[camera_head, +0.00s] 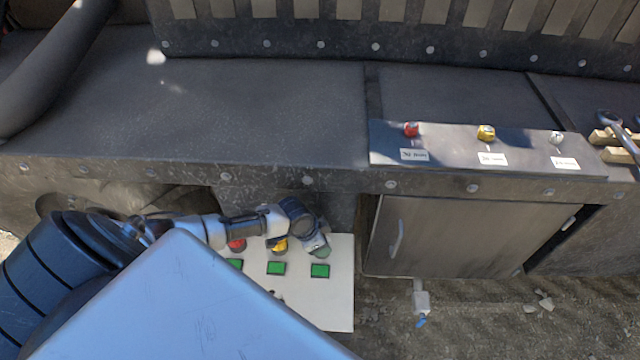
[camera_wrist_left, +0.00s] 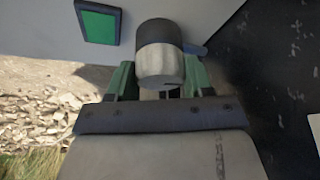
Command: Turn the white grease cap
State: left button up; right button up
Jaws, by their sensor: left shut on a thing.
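The white grease cap (camera_wrist_left: 161,66) is a short, pale cylinder with a dark grey part behind it, on the white panel (camera_head: 335,300). My left gripper (camera_wrist_left: 158,76) has its two green fingers on either side of the cap and is shut on it. In the head view my left gripper (camera_head: 317,247) is at the panel's upper right and mostly hides the cap. A yellow cap (camera_head: 280,245) and a red cap (camera_head: 237,244) sit to its left, partly behind my arm. My right gripper is not in view.
Green squares (camera_head: 320,271) lie below the caps. A metal ledge (camera_head: 450,150) at the upper right carries red (camera_head: 411,129), yellow (camera_head: 486,132) and white (camera_head: 556,138) knobs with labels. A cabinet door (camera_head: 470,237) is right of the panel. Open gravel lies below it.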

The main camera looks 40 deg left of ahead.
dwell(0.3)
pick_arm(q)
jog(key=o, duration=0.9)
jog(key=b+v, duration=0.1)
jog(key=v, duration=1)
jog(key=shift+f, duration=0.1)
